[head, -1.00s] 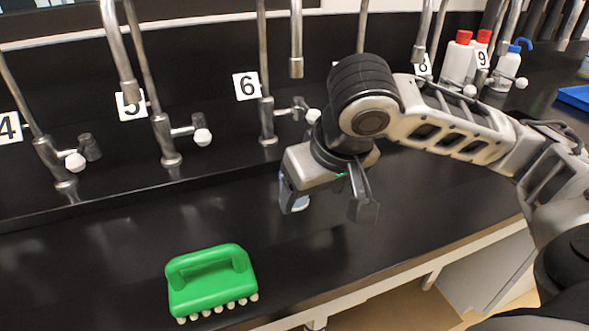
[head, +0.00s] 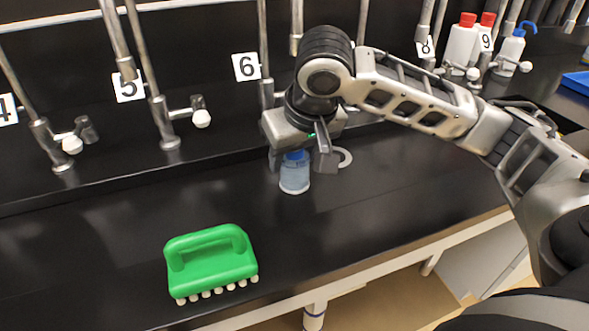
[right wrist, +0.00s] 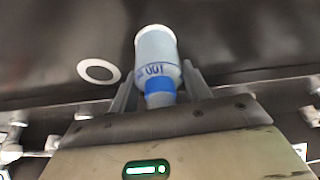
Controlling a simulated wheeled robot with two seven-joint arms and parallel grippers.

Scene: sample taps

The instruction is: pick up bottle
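The bottle (head: 295,178) is small and pale with a blue cap. It stands upright on the black counter in the head view. My right gripper (head: 299,157) is over it, pointing down. In the right wrist view the bottle (right wrist: 157,58) lies between the two fingers of that gripper (right wrist: 159,80), with its blue cap nearest the palm. Gaps show between the fingers and the cap, so the gripper looks open around it. Whether a fingertip touches the body is hard to tell. My left gripper is not in view.
A white ring (head: 343,157) lies flat just right of the bottle. Numbered taps (head: 165,125) line the back. Red-capped bottles (head: 460,42) and a blue-topped wash bottle (head: 511,50) stand back right.

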